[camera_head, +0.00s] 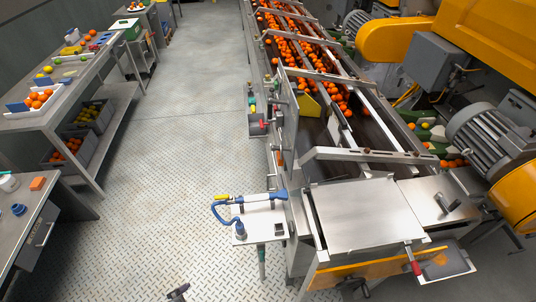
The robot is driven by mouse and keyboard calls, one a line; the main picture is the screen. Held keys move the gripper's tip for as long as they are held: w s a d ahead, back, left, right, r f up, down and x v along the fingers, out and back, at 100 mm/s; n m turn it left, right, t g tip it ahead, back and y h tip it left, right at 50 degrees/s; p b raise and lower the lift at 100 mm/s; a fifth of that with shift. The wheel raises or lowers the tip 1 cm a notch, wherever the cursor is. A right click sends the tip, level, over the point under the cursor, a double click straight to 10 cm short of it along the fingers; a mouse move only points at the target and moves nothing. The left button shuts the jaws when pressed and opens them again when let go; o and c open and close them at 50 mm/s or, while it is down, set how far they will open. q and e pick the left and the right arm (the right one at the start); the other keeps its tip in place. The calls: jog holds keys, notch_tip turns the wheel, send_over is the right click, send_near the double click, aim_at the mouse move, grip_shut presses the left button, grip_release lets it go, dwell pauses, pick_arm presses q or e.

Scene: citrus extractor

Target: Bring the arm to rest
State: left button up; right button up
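My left gripper (178,292) shows as a small dark shape at the bottom edge, over the patterned metal floor. It is apart from the machine and the small side table. My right gripper (354,287) seems to be the dark shape at the bottom edge, below the machine's orange-edged front. It is mostly cut off or hard to make out against the dark parts there. I cannot tell whether either gripper is open or shut. No held object shows at either one.
The extractor's steel cover (368,215) and red-handled lever (414,262) stand at right. A small white table (262,231) holds a blue-handled tool (247,200). A workbench (35,222) is at left. The floor (170,190) between is clear.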

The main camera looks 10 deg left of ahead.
pick_arm(q)
jog(key=s+r+n+g+p, duration=0.1)
jog(key=r+n+p, duration=0.3)
jog(key=r+p, duration=0.4)
jog(key=s+r+n+g+p, duration=0.1)
jog(key=s+r+n+p, duration=0.2)
jog(key=r+n+p, duration=0.2)
notch_tip(320, 180, up, 6)
jog(key=p, duration=0.3)
jog(key=shift+s+d+f, duration=0.15)
jog(key=shift+d+f, duration=0.1)
